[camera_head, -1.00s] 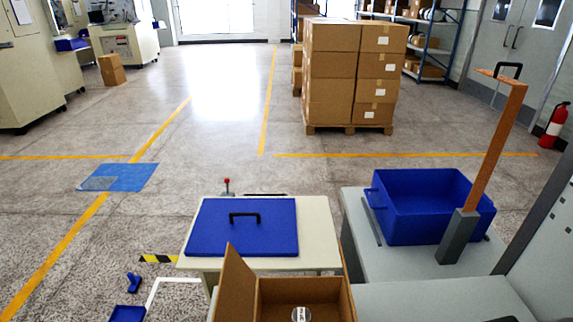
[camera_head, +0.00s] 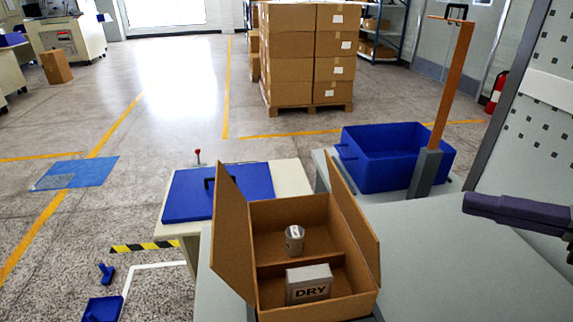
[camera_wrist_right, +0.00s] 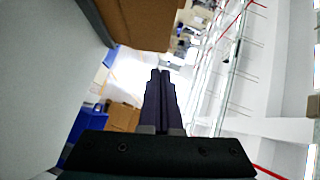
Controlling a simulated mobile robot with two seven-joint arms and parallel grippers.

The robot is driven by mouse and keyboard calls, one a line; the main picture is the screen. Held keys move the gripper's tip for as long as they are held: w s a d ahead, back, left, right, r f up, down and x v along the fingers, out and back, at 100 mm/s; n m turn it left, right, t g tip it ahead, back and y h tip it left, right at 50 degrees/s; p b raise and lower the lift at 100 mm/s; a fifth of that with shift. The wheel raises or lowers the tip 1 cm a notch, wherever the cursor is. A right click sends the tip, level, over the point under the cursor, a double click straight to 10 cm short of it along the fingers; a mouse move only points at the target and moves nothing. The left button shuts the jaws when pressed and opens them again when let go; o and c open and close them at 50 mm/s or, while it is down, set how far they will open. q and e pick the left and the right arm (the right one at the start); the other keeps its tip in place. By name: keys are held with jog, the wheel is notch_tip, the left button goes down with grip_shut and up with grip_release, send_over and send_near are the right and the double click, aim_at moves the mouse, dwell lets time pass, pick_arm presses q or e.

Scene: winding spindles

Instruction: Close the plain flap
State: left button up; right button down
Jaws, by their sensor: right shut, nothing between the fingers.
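An open cardboard carton (camera_head: 268,292) stands on the grey worktop. Its left flap (camera_head: 232,235) and right flap (camera_head: 354,218) both stand up, leaning outward. Neither shows a marking, so I cannot tell which is the plain one. A divider splits the carton: a small grey cylinder (camera_head: 294,240) is in the far compartment, a box marked DRY (camera_head: 309,284) in the near one. My right gripper (camera_head: 466,203) is shut and empty, to the right of the carton and apart from it. In the right wrist view its fingertips (camera_wrist_right: 160,72) are together, below a brown cardboard surface (camera_wrist_right: 140,22). My left gripper is not in view.
A blue bin (camera_head: 398,158) and an orange post (camera_head: 452,85) on a grey foot stand behind, to the right. A blue lid with a handle (camera_head: 190,196) lies on a cream table at left. The worktop (camera_head: 430,270) between carton and right gripper is clear.

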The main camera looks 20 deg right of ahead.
jog(key=b, duration=0.3)
send_near(346, 186)
jog(key=w+d+f, duration=0.1)
jog(key=w+d, duration=0.1)
jog(key=w, duration=0.2)
jog(key=a, duration=0.1)
jog(key=w+a, duration=0.1)
jog(key=a, duration=0.1)
jog(key=shift+w+f+y+p, duration=0.3)
jog(key=shift+f+y+p, duration=0.05)
jog(key=shift+y, duration=0.05)
jog(key=shift+w+a+f, duration=0.1)
jog(key=shift+a+f, duration=0.05)
jog(key=shift+a, duration=0.35)
